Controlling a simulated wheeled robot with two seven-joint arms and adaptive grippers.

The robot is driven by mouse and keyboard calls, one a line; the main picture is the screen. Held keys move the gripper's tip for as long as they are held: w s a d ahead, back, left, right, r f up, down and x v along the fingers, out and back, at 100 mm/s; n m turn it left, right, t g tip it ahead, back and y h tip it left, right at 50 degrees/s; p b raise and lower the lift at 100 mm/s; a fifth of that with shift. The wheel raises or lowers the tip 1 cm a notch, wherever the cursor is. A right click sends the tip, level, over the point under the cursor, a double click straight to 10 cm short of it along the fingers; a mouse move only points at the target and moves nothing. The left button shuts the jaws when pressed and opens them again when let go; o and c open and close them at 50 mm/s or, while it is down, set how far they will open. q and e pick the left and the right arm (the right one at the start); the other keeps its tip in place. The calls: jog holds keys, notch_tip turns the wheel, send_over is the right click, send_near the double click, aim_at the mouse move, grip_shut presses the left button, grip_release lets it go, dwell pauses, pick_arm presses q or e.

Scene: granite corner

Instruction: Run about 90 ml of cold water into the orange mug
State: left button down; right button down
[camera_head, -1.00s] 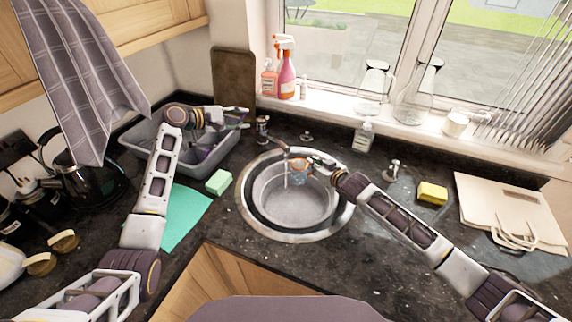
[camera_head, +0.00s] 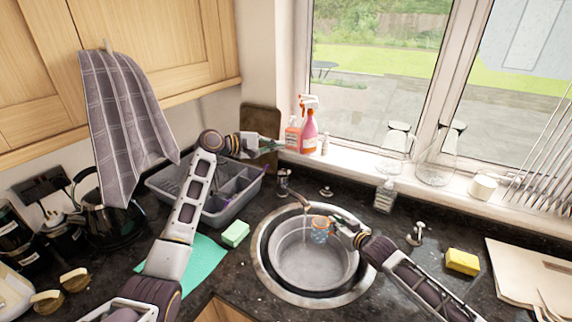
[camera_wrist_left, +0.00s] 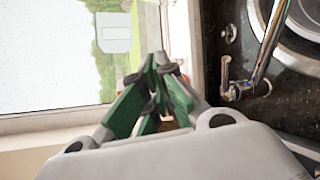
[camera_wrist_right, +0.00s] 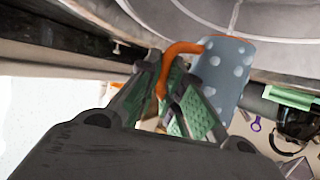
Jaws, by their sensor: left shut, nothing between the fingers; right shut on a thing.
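The orange mug (camera_head: 320,231) is blue-grey with white dots, an orange rim and an orange handle. It is over the sink bowl (camera_head: 300,262), just right of the tap spout (camera_head: 296,195). My right gripper (camera_head: 352,232) is shut on its handle, which shows in the right wrist view (camera_wrist_right: 172,58) between the fingers. My left gripper (camera_head: 274,145) is shut and empty, raised before the window, behind the tap body (camera_head: 283,180). The tap also shows in the left wrist view (camera_wrist_left: 268,55).
A grey dish rack (camera_head: 215,206) stands left of the sink beneath my left arm. A green sponge (camera_head: 235,234), a yellow sponge (camera_head: 462,262) and a soap bottle (camera_head: 385,196) surround the sink. Spray bottles (camera_head: 309,130) and glass jugs (camera_head: 440,160) line the sill.

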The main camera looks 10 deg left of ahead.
pick_arm(q)
jog(key=d+r+m, duration=0.2)
jog(key=d+r, duration=0.2)
jog(key=d, duration=0.3)
jog(key=d+r+m, duration=0.2)
jog(key=d+r, duration=0.2)
jog(key=d, duration=0.4)
jog(key=a+f+m+y, duration=0.1)
jog(key=a+f+y, duration=0.6)
jog(key=a+y, duration=0.4)
jog(key=y, duration=0.3)
jog(key=shift+w+f+g+y, duration=0.15)
jog(key=shift+w+g+y, duration=0.05)
jog(key=shift+g+y, duration=0.1)
jog(key=shift+a+f, duration=0.1)
jog(key=shift+a, duration=0.05)
send_over(286, 171)
jog(key=w+a, duration=0.2)
jog(key=shift+f, duration=3.4)
jog(key=shift+s+d+f, duration=0.25)
jog(key=shift+d+f, duration=0.05)
jog(key=shift+f, duration=0.25)
jog(key=shift+s+d+f, duration=0.2)
jog(key=shift+d+f, duration=0.05)
jog(key=shift+f, duration=0.35)
jog(key=shift+s+d+f, duration=0.25)
jog(key=shift+d+f, duration=0.05)
jog(key=shift+f, duration=0.25)
